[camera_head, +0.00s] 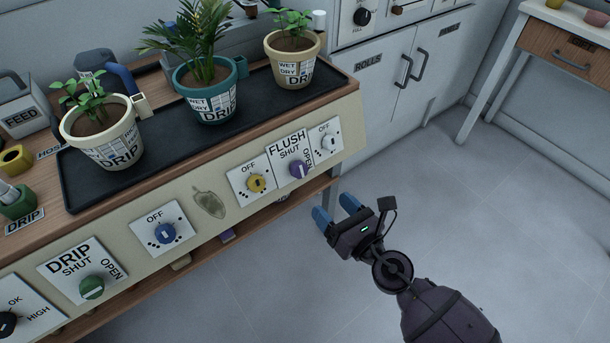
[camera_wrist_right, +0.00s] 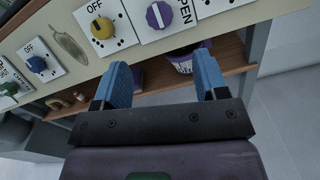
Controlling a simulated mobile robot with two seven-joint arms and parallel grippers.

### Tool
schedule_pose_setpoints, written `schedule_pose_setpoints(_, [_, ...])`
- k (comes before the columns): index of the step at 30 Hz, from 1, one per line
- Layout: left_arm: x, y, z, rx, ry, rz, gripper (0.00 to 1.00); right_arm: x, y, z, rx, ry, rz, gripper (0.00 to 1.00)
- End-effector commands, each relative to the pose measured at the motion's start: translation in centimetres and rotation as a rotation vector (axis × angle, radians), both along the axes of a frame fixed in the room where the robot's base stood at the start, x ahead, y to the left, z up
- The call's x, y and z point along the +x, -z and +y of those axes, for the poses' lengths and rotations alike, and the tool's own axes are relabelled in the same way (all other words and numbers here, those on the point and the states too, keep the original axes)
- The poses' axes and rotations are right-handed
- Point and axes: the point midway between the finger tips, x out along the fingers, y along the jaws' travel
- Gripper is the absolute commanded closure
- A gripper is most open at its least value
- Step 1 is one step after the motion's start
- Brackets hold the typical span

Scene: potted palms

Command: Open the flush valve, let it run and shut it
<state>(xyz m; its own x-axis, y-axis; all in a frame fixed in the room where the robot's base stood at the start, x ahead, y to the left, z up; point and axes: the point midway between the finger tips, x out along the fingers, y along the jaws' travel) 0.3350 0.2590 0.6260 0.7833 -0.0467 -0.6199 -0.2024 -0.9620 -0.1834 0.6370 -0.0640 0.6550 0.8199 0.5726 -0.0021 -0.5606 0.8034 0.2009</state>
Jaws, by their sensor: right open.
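The flush valve is a purple knob (camera_head: 299,169) on a white plate marked FLUSH, SHUT and OPEN, on the sloped front panel of the bench. The purple knob also shows at the top of the right wrist view (camera_wrist_right: 159,15), its pale pointer bar roughly upright there. My right gripper (camera_head: 336,210) is open and empty, below and right of the knob and apart from it. In the right wrist view its two blue fingers (camera_wrist_right: 162,82) are spread, with nothing between them. My left gripper is not in these views.
A yellow knob (camera_head: 257,184) sits left of the purple one and a white knob (camera_head: 328,142) right of it. A blue knob (camera_head: 165,233) and green DRIP knob (camera_head: 92,288) are farther left. Potted plants stand on a black tray (camera_head: 170,172) above. The floor at right is clear.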

Motion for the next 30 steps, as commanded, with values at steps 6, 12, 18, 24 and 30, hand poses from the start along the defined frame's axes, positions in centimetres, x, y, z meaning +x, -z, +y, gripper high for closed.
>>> schedule_pose_setpoints(6, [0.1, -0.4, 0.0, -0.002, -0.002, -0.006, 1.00, 1.9, -0.4, 1.3, -0.002, -0.001, -0.008, 0.33])
schedule_pose_setpoints(12, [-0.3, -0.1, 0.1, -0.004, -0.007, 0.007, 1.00, 4.7, -0.3, 3.3, 0.000, 0.000, -0.005, 0.33])
schedule_pose_setpoints(18, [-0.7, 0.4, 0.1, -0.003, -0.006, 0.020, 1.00, 7.1, -0.1, 5.0, 0.000, 0.000, -0.002, 0.33])
schedule_pose_setpoints(24, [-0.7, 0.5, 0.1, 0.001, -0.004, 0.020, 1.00, 8.5, 0.0, 5.9, 0.000, 0.001, 0.000, 0.33])
schedule_pose_setpoints(30, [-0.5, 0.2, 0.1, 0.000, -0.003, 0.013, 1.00, 8.8, -0.1, 6.1, 0.000, 0.000, -0.001, 0.33])
